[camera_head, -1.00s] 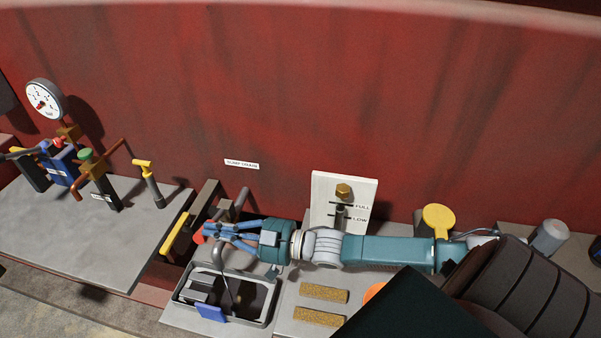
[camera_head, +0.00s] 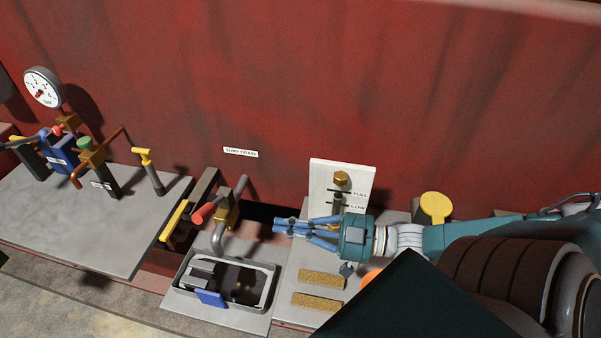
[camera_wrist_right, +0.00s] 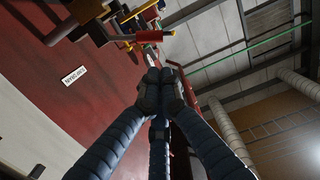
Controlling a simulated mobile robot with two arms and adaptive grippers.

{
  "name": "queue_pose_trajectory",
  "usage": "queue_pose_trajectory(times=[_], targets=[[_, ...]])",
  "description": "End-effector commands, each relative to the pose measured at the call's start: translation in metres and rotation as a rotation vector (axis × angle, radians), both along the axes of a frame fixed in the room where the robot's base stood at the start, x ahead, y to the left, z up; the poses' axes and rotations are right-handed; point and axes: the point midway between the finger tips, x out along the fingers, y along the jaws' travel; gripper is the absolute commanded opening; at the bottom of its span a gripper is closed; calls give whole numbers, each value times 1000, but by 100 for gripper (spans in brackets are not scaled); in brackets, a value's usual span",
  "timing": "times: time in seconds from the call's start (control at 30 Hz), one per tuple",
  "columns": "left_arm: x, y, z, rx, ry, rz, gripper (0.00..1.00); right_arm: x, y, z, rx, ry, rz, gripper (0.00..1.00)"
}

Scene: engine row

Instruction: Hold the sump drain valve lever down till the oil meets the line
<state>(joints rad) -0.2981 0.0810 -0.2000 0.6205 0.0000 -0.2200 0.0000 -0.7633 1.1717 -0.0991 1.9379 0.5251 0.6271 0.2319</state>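The sump drain valve has a brass body (camera_head: 229,214), a red-gripped lever (camera_head: 204,213) slanting down to the left and a grey spout (camera_head: 217,238) over a pan. The lever's red grip also shows in the right wrist view (camera_wrist_right: 150,36). My right gripper (camera_head: 280,227) is right of the valve, apart from it, fingers pointing left. Its fingertips meet in the right wrist view (camera_wrist_right: 159,90) with nothing between them. The white level plate (camera_head: 322,185) has FULL and LOW marks; the oil level is too small to read. My left gripper is not seen.
The grey pan (camera_head: 178,300) holds dark liquid and has a blue tab (camera_head: 211,298) in front. Two tan strips (camera_head: 320,278) lie right of it. A yellow bar (camera_head: 174,220) stands left of the valve. A yellow-topped handle (camera_head: 142,156) and a gauge (camera_head: 44,87) are further left.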

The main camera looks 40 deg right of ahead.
Motion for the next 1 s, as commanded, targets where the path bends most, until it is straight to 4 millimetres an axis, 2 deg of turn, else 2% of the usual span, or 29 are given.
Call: queue_pose_trajectory(times=[0.1, 0.3, 1.0], targets=[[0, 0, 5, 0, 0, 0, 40, -13, -10, 1, -1, 4, -1, 0], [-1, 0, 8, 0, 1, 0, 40, -24, -19, 1, -1, 2, 0, 0], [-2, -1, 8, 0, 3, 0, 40, -25, -20, 1, -1, -1, 0, 0]])
